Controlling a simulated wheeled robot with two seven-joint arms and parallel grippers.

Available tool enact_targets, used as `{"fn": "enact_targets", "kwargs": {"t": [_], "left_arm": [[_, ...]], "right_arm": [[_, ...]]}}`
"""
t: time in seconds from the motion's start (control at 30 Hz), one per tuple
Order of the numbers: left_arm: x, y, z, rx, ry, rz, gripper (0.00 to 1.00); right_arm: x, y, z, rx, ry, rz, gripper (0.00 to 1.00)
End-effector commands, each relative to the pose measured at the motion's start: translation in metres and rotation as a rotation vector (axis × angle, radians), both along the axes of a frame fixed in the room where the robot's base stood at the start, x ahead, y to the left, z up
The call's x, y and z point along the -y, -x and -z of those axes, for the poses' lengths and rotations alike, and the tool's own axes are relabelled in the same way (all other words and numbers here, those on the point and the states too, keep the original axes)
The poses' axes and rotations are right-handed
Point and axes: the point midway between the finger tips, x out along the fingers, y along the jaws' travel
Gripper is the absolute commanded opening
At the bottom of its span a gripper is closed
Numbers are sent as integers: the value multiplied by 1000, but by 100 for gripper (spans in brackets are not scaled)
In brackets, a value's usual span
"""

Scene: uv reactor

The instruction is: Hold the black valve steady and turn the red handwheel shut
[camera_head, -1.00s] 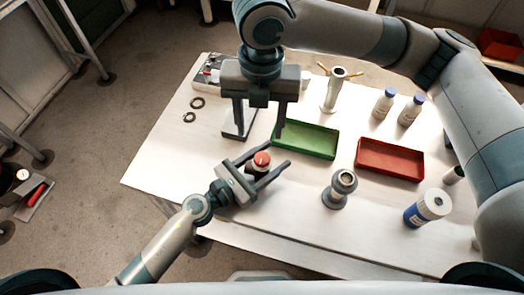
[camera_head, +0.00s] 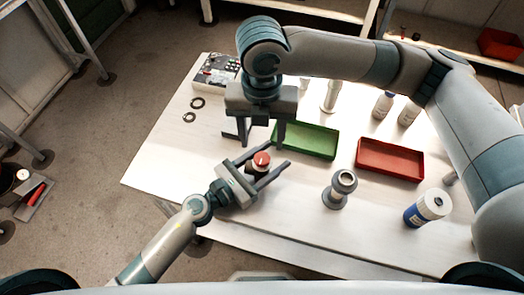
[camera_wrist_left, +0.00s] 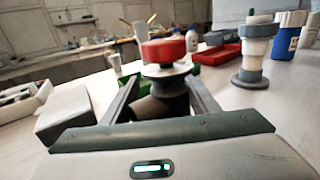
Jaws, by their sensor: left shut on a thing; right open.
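The black valve (camera_wrist_left: 160,106) stands upright on the table between the fingers of my left gripper (camera_head: 271,167), which is shut on it. In the left wrist view, one finger of this gripper (camera_wrist_left: 165,97) lies on each side of the dark body. The red handwheel (camera_head: 262,159) sits on top of the valve, above the left fingers; it also shows in the left wrist view (camera_wrist_left: 163,50). My right gripper (camera_head: 262,141) is open and empty, fingers pointing down, above and behind the handwheel in the head view. The valve's base is mostly hidden by the left gripper.
A green tray (camera_head: 318,154) lies right behind the valve, with a red tray (camera_head: 391,174) farther right. A grey flanged fitting (camera_head: 341,190) and a blue-and-white bottle (camera_head: 427,207) stand to the right. A control box (camera_head: 215,70) and two black rings (camera_head: 197,102) lie back left.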

Motion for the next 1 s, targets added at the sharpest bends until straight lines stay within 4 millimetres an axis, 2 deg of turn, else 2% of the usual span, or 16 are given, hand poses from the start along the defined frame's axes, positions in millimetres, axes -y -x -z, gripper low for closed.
{"fn": "enact_targets", "kwargs": {"t": [0.2, 0.4, 0.57, 0.83, 0.87, 1.0], "left_arm": [[0, 0, 0, -1, -1, 0, 24], [0, 0, 0, -1, -1, 0, 24], [0, 0, 0, -1, -1, 0, 24], [0, 0, 0, -1, -1, 0, 24], [0, 0, 0, -1, -1, 0, 24], [0, 0, 0, -1, -1, 0, 24]], "right_arm": [[1, 1, 37, -3, 2, 1, 51], [0, 0, 59, -2, 0, 1, 51], [0, 0, 66, 0, 0, 1, 51], [0, 0, 67, 0, 0, 0, 51], [0, 0, 67, 0, 0, 0, 46], [0, 0, 66, 0, 0, 0, 13]]}}
